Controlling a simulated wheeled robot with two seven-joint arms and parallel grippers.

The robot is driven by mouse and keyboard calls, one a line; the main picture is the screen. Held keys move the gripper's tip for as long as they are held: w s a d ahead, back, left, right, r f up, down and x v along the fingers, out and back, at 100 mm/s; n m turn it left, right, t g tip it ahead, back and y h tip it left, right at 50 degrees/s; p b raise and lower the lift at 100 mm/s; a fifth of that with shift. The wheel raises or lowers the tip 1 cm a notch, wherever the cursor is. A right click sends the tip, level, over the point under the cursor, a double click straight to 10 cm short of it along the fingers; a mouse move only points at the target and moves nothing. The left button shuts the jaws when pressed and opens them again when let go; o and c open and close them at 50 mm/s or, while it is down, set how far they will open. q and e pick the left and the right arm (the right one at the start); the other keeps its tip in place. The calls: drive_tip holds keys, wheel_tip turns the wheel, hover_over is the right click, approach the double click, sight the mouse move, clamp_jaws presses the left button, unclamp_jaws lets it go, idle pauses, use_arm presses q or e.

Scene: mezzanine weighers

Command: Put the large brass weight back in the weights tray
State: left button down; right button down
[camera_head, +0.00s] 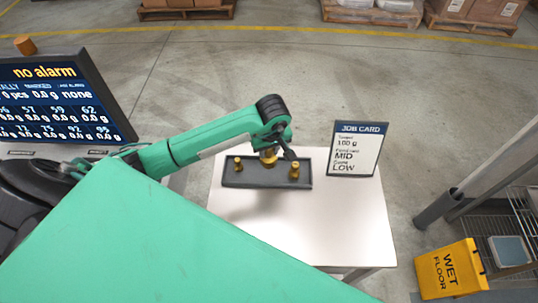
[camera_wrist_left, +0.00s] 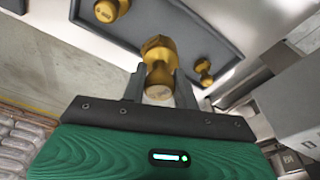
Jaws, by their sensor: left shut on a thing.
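The dark weights tray (camera_head: 262,183) lies on the white table, and its floor also shows in the left wrist view (camera_wrist_left: 192,35). My left gripper (camera_head: 277,151) is at the tray's far edge in the head view. It is shut on the large brass weight (camera_head: 268,157), which stands between the two fingers in the left wrist view (camera_wrist_left: 158,62). I cannot tell whether this weight touches the tray floor. Two other brass weights (camera_head: 238,164) (camera_head: 294,171) stand at the tray's left and right ends. My right gripper is not in view.
The white table top (camera_head: 330,225) is clear in front of the tray. A job card sign (camera_head: 357,147) stands at its right edge. A screen (camera_head: 60,100) is at the left. A yellow wet floor sign (camera_head: 450,270) and a wire rack (camera_head: 500,225) are at the right.

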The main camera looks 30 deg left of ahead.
sight(269, 158)
use_arm(q)
drive_tip(key=shift+f, duration=0.25)
wheel_tip(269, 158, down, 3)
drive_tip(key=shift+f+p, duration=0.15)
drive_tip(key=shift+p, duration=0.5)
drive_tip(key=shift+f, duration=0.45)
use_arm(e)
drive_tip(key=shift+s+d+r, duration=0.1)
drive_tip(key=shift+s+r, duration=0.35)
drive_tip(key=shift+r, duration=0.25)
use_arm(q)
drive_tip(key=shift+f, duration=0.1)
drive_tip(key=c, duration=1.1)
unclamp_jaws()
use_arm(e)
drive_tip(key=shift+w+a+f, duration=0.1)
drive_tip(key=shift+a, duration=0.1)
